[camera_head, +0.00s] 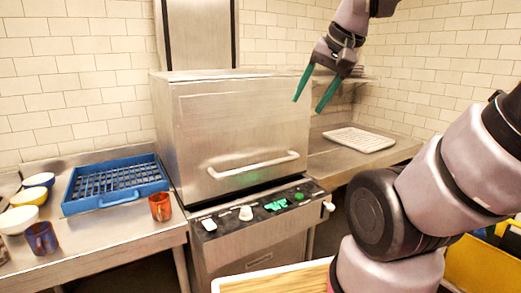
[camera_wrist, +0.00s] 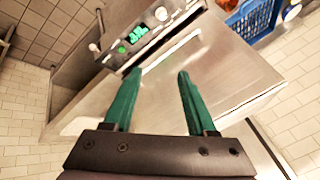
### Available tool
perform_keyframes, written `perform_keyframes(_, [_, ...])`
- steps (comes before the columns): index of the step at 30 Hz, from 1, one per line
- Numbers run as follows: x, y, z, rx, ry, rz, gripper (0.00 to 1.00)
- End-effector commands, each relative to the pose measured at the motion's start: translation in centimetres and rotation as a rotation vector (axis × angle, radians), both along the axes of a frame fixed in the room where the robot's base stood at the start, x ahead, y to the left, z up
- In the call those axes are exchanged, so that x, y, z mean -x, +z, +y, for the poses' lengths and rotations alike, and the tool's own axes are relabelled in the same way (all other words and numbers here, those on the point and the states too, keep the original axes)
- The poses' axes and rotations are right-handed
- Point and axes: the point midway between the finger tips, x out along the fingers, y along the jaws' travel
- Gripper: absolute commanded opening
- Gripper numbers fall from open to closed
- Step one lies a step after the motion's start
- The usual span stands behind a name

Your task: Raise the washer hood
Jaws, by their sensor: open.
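The washer hood (camera_head: 240,130) is a brushed steel box, sitting low over the washer base, with a thin dark gap above the control panel. A pale bar handle (camera_head: 253,164) runs across its lower front. My gripper (camera_head: 308,106) is open and empty, with green fingers pointing down, near the hood's upper right side in the head view. It is apart from the handle. In the wrist view, the open fingers (camera_wrist: 160,74) point toward the hood's steel surface (camera_wrist: 235,70). I cannot tell how far they are from it.
The control panel (camera_head: 262,208) has knobs and a green display. A blue dish rack (camera_head: 115,184), bowls and cups stand on the left counter. A white tray (camera_head: 358,139) lies on the right counter. A steel column (camera_head: 199,35) rises behind the hood; a wall shelf (camera_head: 355,80) is at right.

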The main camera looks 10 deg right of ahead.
Motion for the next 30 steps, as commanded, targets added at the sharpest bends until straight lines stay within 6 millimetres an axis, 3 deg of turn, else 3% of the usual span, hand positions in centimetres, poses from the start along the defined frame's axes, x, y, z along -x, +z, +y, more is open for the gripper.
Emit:
perform_keyframes(6, [-2.3,-4.2,1.2,-0.244,-0.206,0.368,0.57])
perform_keyframes(18, [-7.9,-10.2,3.2,-0.726,-0.676,1.067,0.57])
perform_keyframes(25, [-12.6,-13.9,2.8,-1.004,-0.957,1.455,0.57])
perform_keyframes(30, [-16.3,-17.5,1.2,-1.218,-1.160,1.739,0.57])
